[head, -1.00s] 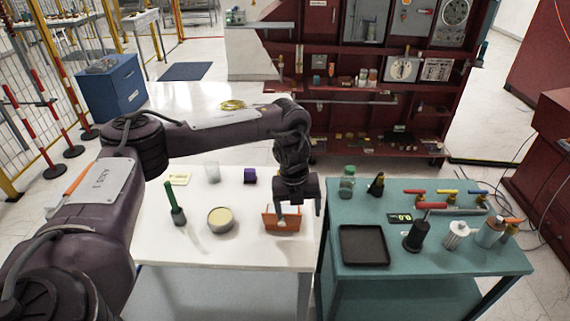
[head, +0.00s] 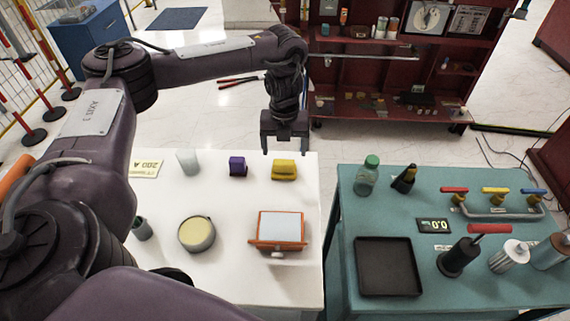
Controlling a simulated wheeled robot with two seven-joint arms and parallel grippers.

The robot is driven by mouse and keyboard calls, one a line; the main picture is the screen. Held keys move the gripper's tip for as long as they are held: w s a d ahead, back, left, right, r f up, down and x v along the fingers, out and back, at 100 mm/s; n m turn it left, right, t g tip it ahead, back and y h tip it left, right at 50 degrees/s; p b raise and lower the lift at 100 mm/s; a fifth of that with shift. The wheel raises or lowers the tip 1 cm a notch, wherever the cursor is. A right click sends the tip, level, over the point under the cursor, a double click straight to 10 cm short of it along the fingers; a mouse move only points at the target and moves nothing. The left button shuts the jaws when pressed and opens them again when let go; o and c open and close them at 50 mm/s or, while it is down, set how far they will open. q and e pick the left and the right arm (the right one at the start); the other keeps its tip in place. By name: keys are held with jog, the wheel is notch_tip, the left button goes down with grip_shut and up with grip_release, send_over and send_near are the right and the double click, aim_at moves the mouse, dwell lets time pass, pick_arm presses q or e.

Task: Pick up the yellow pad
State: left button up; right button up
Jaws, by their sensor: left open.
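The yellow pad (head: 284,170) lies on the white table (head: 228,274) near its back edge, to the right of a small purple block (head: 238,166). My left gripper (head: 285,150) is open and points down. In the head view its fingertips are just above and behind the pad, apart from it as far as I can tell. Nothing is between its fingers. My right gripper is not in view.
The white table also holds an orange-framed tray (head: 280,228), a round tin (head: 197,234), a frosted cup (head: 188,162) and a label card (head: 146,169). A teal table (head: 450,270) with a black tray (head: 388,267), bottles and valves stands on the right.

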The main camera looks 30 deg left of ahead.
aim_at(284, 162)
pick_arm(q)
notch_tip(284, 162, down, 3)
jog(key=shift+s+a+f, duration=0.1)
jog(key=shift+s, duration=0.05)
jog(key=f, duration=0.3)
jog(key=shift+w+a+f+p, duration=0.1)
jog(key=shift+w+f+p, duration=0.2)
jog(key=shift+w, duration=0.05)
jog(key=shift+c, duration=0.4)
jog(key=c, duration=1)
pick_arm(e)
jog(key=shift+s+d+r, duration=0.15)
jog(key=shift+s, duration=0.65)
